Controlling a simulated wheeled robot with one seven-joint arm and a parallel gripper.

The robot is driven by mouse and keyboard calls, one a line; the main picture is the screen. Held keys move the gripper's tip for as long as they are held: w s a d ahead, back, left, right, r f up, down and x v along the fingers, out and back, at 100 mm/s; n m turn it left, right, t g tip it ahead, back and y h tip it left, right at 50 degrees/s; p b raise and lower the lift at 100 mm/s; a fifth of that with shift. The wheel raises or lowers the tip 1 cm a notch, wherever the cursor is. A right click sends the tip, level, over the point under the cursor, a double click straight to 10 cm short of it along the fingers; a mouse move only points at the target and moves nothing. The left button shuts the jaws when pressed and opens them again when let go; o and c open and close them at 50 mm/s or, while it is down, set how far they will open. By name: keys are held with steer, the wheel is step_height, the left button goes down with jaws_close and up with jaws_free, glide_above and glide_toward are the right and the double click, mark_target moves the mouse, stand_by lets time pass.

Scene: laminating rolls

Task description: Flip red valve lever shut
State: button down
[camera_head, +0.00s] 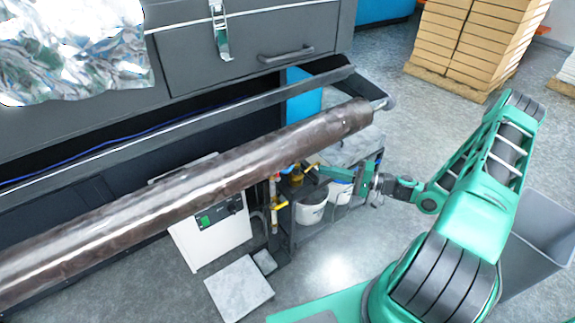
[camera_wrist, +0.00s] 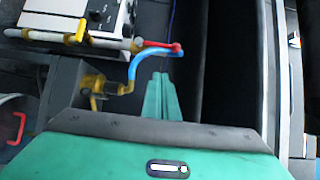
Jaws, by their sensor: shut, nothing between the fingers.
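The red valve lever (camera_wrist: 161,45) shows in the wrist view at the right end of a pale pipe (camera_wrist: 110,42). It points roughly along the pipe, with a blue hose (camera_wrist: 150,54) curving down from beside it. My gripper (camera_wrist: 161,76) is shut and empty, its green fingertips just below the lever and hose in the picture, with a small gap visible. In the head view the red lever is small and partly hidden below the long roll, and my gripper (camera_head: 313,172) is just right of the pipework.
A brass fitting (camera_wrist: 97,85) sits left of my fingers. A yellow lever (camera_wrist: 80,30) is on the same pipe. The long dark roll (camera_head: 190,190) crosses above the pipework. A white control box (camera_head: 210,232) and a cart with buckets (camera_head: 311,210) stand close by.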

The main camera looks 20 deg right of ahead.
steer(key=shift+w+d+t, duration=0.15)
steer(key=shift+t, duration=0.15)
steer(key=s+a+x, duration=0.1)
steer(key=s+x, duration=0.1)
steer(key=x, duration=1.1)
steer(key=shift+s+a, duration=0.15)
steer(key=shift+a, duration=0.25)
